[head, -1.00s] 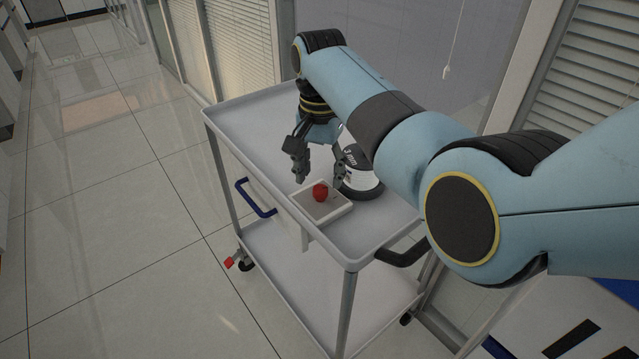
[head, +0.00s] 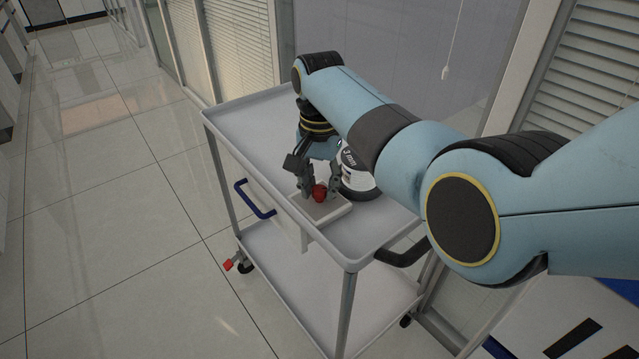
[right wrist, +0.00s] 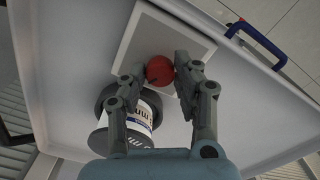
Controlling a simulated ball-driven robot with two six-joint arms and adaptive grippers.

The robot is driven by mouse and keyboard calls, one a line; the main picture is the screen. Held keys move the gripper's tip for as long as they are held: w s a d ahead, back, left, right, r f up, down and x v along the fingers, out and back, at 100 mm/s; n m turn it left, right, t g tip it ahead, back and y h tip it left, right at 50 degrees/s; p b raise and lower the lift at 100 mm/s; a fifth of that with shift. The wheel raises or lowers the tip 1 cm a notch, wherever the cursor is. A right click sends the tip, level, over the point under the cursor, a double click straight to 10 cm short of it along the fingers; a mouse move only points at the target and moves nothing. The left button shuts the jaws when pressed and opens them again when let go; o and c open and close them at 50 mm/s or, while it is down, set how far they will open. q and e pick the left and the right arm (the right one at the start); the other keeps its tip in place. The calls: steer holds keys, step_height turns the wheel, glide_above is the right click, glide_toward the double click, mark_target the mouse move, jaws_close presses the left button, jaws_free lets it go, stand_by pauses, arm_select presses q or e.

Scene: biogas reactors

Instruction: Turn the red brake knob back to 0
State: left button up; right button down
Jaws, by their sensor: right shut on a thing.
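The red brake knob (head: 320,193) stands on a pale square plate (head: 335,211) on the cart's top shelf. In the right wrist view the knob (right wrist: 159,70) is round and sits between the two fingertips, on the pale plate (right wrist: 140,36). My right gripper (head: 319,192) is down at the plate with one finger on each side of the knob, shut on it. The gripper also shows in the right wrist view (right wrist: 160,74). The setting that the knob points to cannot be read. My left gripper is not in view.
A white and black spool (head: 357,178) with printed lettering stands right behind the plate, close to my right gripper. The grey cart (head: 240,119) has a raised rim, a blue handle (head: 254,199) and a lower shelf. Tiled floor (head: 110,260) lies open to the left.

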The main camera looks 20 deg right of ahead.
steer(key=shift+r, duration=0.1)
steer(key=n+p, duration=0.2)
steer(key=shift+r+n, duration=0.1)
steer(key=shift+n, duration=0.2)
steer(key=shift+n+p, duration=0.85)
steer(key=shift+n, duration=0.05)
steer(key=n+p, duration=0.1)
steer(key=n, duration=0.2)
steer(key=shift+n+p, duration=0.3)
arm_select(q)
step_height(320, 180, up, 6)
steer(key=p, duration=0.1)
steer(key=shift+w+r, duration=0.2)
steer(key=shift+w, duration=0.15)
arm_select(e)
steer(key=shift+n, duration=1.9)
steer(key=shift+w, duration=0.1)
steer(key=c, duration=1)
jaws_free()
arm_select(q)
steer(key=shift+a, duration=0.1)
